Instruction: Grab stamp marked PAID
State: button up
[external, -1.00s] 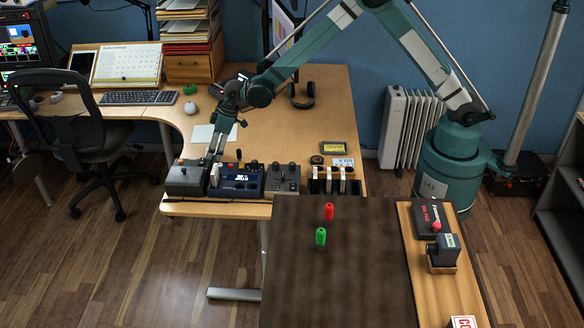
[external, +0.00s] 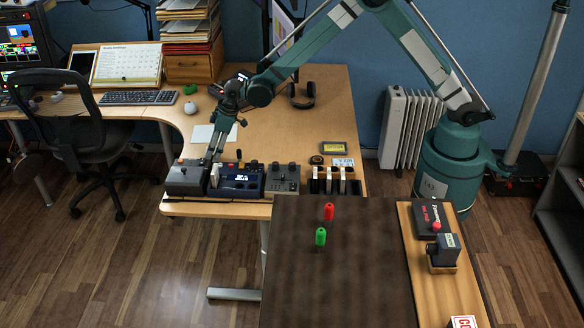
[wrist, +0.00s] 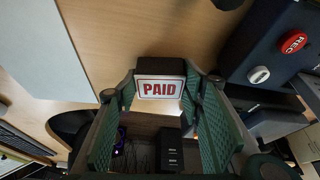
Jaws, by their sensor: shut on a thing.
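The stamp marked PAID (wrist: 160,88) has a dark body and a white label with red letters, facing the wrist camera. It sits between the two green fingers of my gripper (wrist: 160,98), which are shut on it. In the external view my gripper (external: 213,158) points down at the table's front edge, by the grey box and the blue device. The stamp is too small and hidden to make out clearly there.
A grey box (external: 187,178), a blue device (external: 236,181) and a grey joystick unit (external: 282,180) stand in a row along the front edge. A rack with stamps (external: 335,182) is to their right. The wooden tabletop (external: 290,125) behind is mostly clear.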

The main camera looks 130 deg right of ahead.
notch_tip(320, 180, up, 10)
jog(key=shift+f+p, duration=0.1)
jog(key=shift+p, duration=0.95)
